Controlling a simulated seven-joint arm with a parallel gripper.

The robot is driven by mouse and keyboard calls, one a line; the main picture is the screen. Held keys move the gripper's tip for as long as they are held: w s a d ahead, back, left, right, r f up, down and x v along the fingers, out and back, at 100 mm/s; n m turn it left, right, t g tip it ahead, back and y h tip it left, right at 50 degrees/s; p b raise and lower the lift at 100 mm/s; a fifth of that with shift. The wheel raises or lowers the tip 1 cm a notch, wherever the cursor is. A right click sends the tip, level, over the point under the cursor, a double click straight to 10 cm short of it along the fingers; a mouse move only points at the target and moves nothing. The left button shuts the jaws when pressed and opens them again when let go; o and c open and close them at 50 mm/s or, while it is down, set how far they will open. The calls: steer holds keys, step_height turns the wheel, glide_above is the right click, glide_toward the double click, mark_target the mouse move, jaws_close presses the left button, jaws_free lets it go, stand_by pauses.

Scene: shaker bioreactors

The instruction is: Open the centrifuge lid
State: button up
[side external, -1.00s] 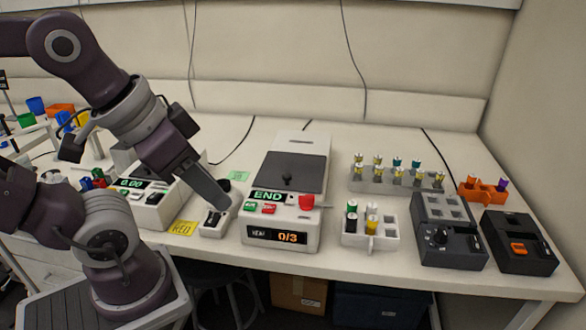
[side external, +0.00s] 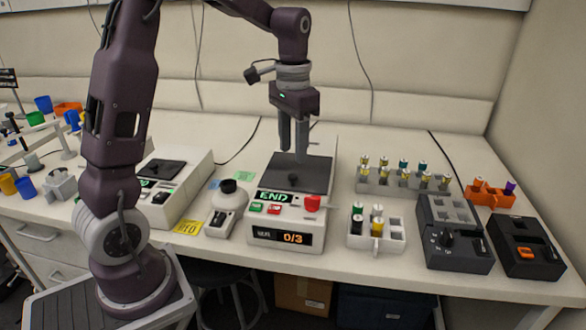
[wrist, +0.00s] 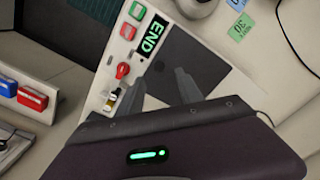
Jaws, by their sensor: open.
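The centrifuge (side external: 256,227) is a white box with a green END display, green and red buttons, a red knob (side external: 312,203) and an orange 0/3 readout. Its dark grey lid (side external: 318,172) lies flat and shut on top. My gripper (side external: 293,154) points down over the lid with its fingers apart and empty. In the wrist view the gripper (wrist: 160,78) reaches over the lid (wrist: 200,62), beside the END display.
A small white device with a dark round top (side external: 228,188) stands left of the centrifuge. Right of it are a white vial holder (side external: 361,241), a clear vial rack (side external: 378,184), and dark boxes (side external: 455,252). A yellow label (side external: 187,228) lies at the front left.

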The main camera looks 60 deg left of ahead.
mark_target(293, 175)
step_height(293, 175, down, 6)
steer(key=shift+f, duration=0.1)
jaws_close()
stand_by(1.5)
